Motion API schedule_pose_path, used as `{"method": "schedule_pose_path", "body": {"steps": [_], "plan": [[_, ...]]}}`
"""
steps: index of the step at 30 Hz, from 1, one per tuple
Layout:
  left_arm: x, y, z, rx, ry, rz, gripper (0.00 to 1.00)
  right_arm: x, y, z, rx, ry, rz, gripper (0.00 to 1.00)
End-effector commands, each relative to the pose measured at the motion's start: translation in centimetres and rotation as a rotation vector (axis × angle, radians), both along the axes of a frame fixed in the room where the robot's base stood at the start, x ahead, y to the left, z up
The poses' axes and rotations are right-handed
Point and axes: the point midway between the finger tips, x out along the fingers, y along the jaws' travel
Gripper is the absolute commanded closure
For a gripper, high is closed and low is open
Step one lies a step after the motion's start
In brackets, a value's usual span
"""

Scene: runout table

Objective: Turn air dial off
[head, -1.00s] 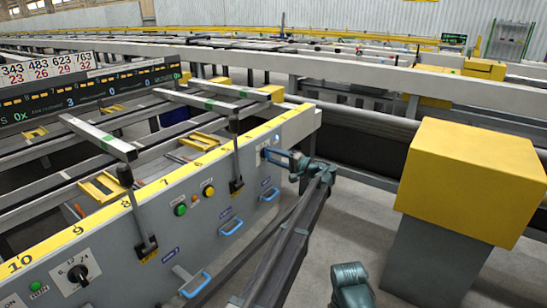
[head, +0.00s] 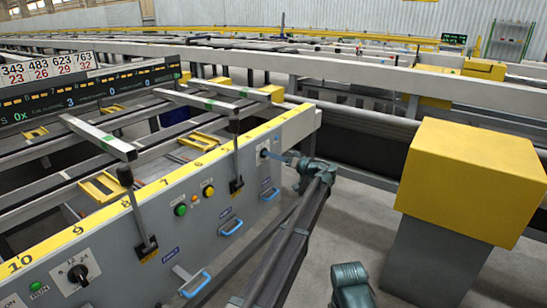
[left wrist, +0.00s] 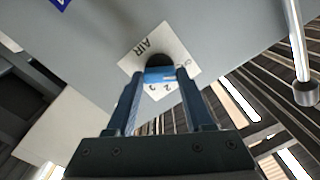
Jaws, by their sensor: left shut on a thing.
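The air dial (left wrist: 160,61) is a dark knob on a white plate marked AIR and numbers (left wrist: 146,50), on the grey front panel. In the left wrist view, the fingers of my left gripper (left wrist: 160,76) stand on either side of the knob and are shut on it. A blue part shows between the fingers, just below the black top. In the head view, my left gripper (head: 284,158) reaches the dial's plate (head: 264,153) at the panel's far right end. The fingers hide part of the dial, and its exact pointer setting cannot be read.
The grey panel (head: 215,205) carries blue handles (head: 231,228), two black levers (head: 235,165), green and amber buttons, and another dial (head: 78,274) at near left. A yellow-topped box (head: 475,175) stands at right. Floor is open between box and panel.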

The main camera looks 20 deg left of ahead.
Motion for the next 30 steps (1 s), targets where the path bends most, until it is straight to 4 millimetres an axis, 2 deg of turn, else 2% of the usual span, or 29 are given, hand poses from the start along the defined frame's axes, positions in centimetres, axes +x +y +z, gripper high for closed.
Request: {"method": "schedule_pose_path", "body": {"steps": [21, 22, 27, 30], "plan": [[-0.23, -0.13, -0.16, -0.029, -0.065, 0.002, 1.0, 0.0, 0.0, -0.04, 0.0, 0.0, 0.0, 0.5], [-0.23, -0.13, -0.16, -0.029, -0.065, 0.002, 0.46, 0.0, 0.0, -0.04, 0.0, 0.0, 0.0, 0.5], [-0.16, -0.09, -0.11, -0.028, -0.064, 0.001, 0.18, 0.0, 0.0, -0.03, 0.0, 0.0, 0.0, 0.5], [-0.12, -0.06, -0.08, -0.026, -0.065, 0.002, 0.18, 0.0, 0.0, -0.02, 0.0, 0.0, 0.0, 0.5]]}}
